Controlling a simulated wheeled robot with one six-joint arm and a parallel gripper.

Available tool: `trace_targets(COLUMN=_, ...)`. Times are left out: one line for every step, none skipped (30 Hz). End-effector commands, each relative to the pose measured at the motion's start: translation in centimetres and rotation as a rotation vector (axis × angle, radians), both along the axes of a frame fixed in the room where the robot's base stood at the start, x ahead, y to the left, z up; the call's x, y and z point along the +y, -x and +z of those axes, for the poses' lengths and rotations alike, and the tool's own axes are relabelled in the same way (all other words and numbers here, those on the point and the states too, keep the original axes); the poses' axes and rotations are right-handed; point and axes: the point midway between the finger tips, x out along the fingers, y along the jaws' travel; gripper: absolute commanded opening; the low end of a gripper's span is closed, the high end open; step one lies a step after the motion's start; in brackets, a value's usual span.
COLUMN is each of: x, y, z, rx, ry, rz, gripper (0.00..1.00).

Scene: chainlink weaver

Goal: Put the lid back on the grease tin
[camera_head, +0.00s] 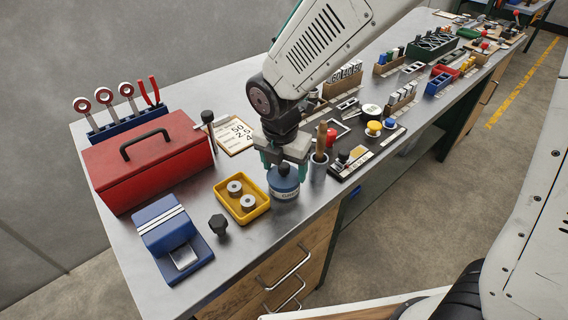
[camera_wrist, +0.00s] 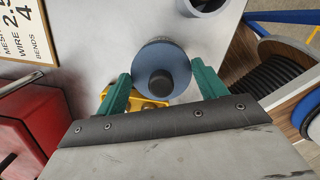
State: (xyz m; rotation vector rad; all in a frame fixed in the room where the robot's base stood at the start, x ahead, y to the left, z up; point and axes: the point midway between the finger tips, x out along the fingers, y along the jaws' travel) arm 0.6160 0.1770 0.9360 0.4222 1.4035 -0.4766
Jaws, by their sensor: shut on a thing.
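The blue grease tin (camera_head: 284,194) stands upright near the front edge of the bench, with a pale label on its side. Its round blue lid with a dark knob (camera_head: 284,171) is at the tin's top; I cannot tell if it is fully seated. My gripper (camera_head: 284,165) points down over the tin, its green fingers on either side of the lid and shut on it. In the wrist view the lid (camera_wrist: 160,55) lies between the fingertips (camera_wrist: 160,72) and hides the tin below.
A yellow tray (camera_head: 243,216) with two metal rolls stands close left of the tin. A grey cup of tools (camera_head: 318,168) is close on the right. A red toolbox (camera_head: 147,163), a blue device (camera_head: 172,235) and a dark knob (camera_head: 218,224) stand farther left.

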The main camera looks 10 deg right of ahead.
Motion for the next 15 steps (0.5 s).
trace_targets(x=-0.09, y=0.18, z=-0.23, rx=0.005, ry=0.003, rz=0.000, gripper=0.40)
trace_targets(x=-0.09, y=0.18, z=-0.23, rx=0.006, ry=0.003, rz=0.000, gripper=0.73)
trace_targets(x=-0.09, y=0.19, z=-0.25, rx=0.006, ry=0.003, rz=0.000, gripper=0.84)
trace_targets(x=-0.08, y=0.19, z=-0.24, rx=0.006, ry=0.003, rz=0.000, gripper=0.93)
trace_targets(x=-0.08, y=0.18, z=-0.22, rx=0.005, ry=0.003, rz=0.000, gripper=0.96)
trace_targets(x=-0.07, y=0.16, z=-0.20, rx=0.005, ry=0.003, rz=0.000, gripper=0.96)
trace_targets(x=-0.07, y=0.16, z=-0.19, rx=0.005, ry=0.003, rz=0.000, gripper=0.96)
trace_targets(x=-0.07, y=0.15, z=-0.18, rx=0.004, ry=0.002, rz=0.001, gripper=0.96)
trace_targets(x=-0.06, y=0.14, z=-0.17, rx=0.004, ry=0.002, rz=0.001, gripper=0.96)
trace_targets(x=-0.06, y=0.14, z=-0.16, rx=0.004, ry=0.002, rz=0.001, gripper=0.96)
trace_targets(x=-0.06, y=0.14, z=-0.16, rx=0.004, ry=0.002, rz=0.001, gripper=0.96)
trace_targets(x=-0.06, y=0.13, z=-0.13, rx=0.004, ry=0.002, rz=0.000, gripper=0.96)
trace_targets(x=-0.05, y=0.13, z=-0.05, rx=0.003, ry=0.001, rz=0.000, gripper=0.96)
trace_targets(x=-0.02, y=0.13, z=0.09, rx=0.003, ry=0.001, rz=0.000, gripper=0.96)
trace_targets(x=0.02, y=0.13, z=0.40, rx=0.002, ry=0.001, rz=0.000, gripper=0.96)
